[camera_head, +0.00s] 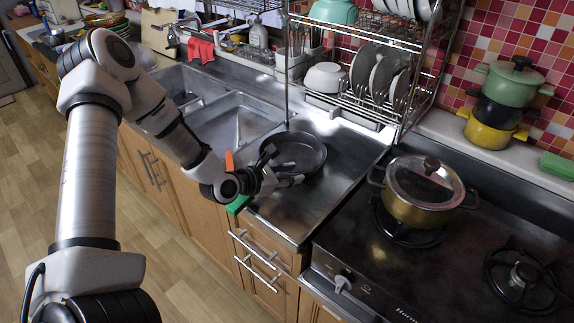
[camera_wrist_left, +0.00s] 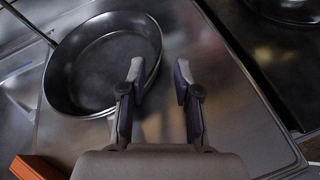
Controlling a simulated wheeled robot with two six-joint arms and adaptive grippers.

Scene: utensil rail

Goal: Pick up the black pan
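The black pan (camera_head: 303,150) is a round, shallow pan lying on the steel counter between the sink and the stove. In the wrist view the pan (camera_wrist_left: 104,66) fills the upper left, with a thin handle (camera_wrist_left: 28,23) running to the top left corner. My left gripper (camera_head: 283,169) is at the pan's near side. In the wrist view the left gripper (camera_wrist_left: 160,72) is open, with one finger overlapping the pan's edge and the other outside it. My right gripper is not in view.
A lidded pot (camera_head: 420,195) stands on the stove to the right. A wire dish rack (camera_head: 345,108) with plates stands behind the pan. The sink (camera_head: 228,122) is to the left. An orange item (camera_head: 229,160) is at the counter's left. Bare counter (camera_head: 335,185) lies right of the pan.

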